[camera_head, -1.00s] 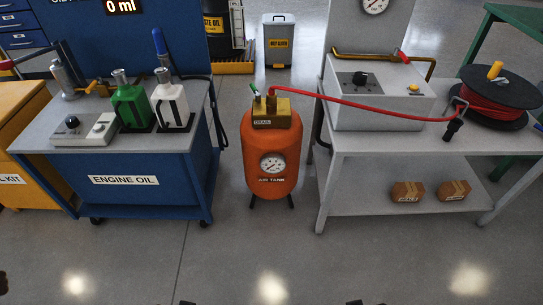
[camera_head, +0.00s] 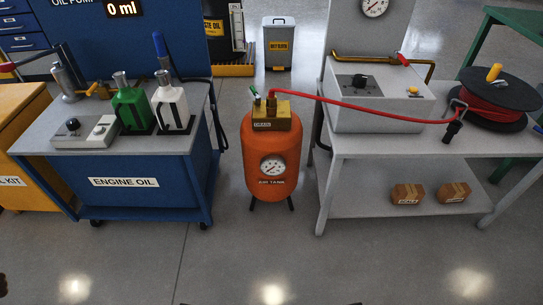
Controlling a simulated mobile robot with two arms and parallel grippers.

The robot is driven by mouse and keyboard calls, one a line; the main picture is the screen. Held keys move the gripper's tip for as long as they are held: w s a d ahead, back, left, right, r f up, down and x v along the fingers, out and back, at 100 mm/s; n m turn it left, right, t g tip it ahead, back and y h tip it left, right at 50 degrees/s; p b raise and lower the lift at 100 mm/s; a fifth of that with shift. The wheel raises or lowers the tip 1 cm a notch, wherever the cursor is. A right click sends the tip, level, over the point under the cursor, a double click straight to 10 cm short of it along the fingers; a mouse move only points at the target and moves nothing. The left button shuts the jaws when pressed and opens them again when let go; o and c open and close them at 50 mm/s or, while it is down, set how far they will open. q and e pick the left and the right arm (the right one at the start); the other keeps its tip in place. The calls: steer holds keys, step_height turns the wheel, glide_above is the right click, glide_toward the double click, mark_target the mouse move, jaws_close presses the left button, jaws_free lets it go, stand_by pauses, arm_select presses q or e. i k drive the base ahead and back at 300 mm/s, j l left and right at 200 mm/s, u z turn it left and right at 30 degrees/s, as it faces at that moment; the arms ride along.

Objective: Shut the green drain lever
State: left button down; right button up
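The green drain lever (camera_head: 254,91) is a small handle on top of the brass block (camera_head: 274,124) marked DRAIN. It tilts up and to the left. The block sits on the orange air tank (camera_head: 272,185), which stands on the floor between two benches and has a round gauge on its front. A red hose (camera_head: 365,108) leaves the block beside the lever. Neither of my grippers can be made out. Only small dark bits show at the bottom edge, and I cannot tell what they are. Nothing is seen touching the lever.
The blue engine oil cart (camera_head: 140,185) stands at left with green and white jugs on it. The grey bench (camera_head: 345,180) at right carries a control box and a hose reel (camera_head: 496,97). A grey bin (camera_head: 279,45) stands behind. The floor in front is clear.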

mark_target(258, 98)
steer(key=i+j, duration=0.95)
steer(key=i, duration=0.2)
steer(key=z, duration=1.25)
